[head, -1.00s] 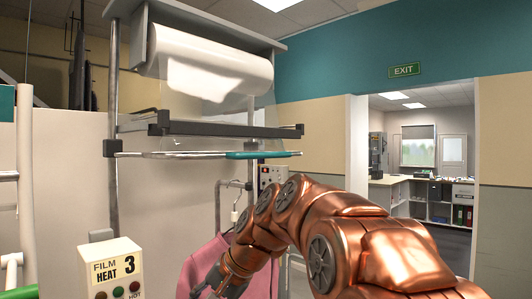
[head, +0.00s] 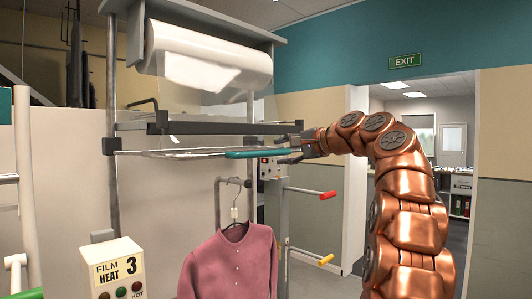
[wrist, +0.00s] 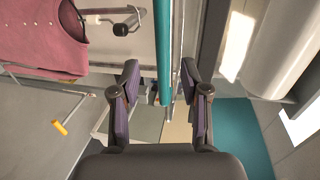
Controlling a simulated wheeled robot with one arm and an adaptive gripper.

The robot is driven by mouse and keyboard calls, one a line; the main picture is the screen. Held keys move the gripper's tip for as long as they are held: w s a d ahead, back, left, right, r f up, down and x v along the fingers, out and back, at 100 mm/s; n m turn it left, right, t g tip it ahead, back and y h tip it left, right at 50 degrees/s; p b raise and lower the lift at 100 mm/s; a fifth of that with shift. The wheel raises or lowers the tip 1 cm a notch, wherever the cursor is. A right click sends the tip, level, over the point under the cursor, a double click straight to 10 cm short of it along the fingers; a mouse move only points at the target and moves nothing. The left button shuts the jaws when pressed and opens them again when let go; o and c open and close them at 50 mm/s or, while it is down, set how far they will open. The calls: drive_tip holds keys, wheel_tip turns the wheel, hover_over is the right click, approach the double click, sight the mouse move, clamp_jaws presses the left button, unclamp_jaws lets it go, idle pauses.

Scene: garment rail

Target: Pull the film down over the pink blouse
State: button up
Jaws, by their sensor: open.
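The pink blouse (head: 232,262) hangs on a hanger below the film frame; it also shows at the upper left in the wrist view (wrist: 40,38). The white film roll (head: 205,55) sits under the top shelf, with clear film (head: 228,105) hanging from it to a dark clamp bar (head: 215,128). A pull bar with a teal grip (head: 262,153) lies just below. My gripper (wrist: 161,75) is open at the right end of this bar. In the wrist view the teal grip (wrist: 162,45) runs between the fingers, closer to the right one.
A post with a red-tipped arm (head: 326,195) and a yellow-tipped arm (head: 325,260) stands right of the blouse. An open doorway is at the right.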

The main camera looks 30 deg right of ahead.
sight(268, 153)
drive_tip(key=p+x, duration=0.1)
drive_tip(key=x, duration=0.6)
drive_tip(key=shift+w+d+r+p, duration=0.1)
drive_tip(key=shift+w+d+p, duration=0.05)
drive_tip(key=shift+w+p, duration=0.25)
drive_tip(key=shift+s, duration=0.1)
drive_tip(key=shift+c, duration=0.2)
clamp_jaws()
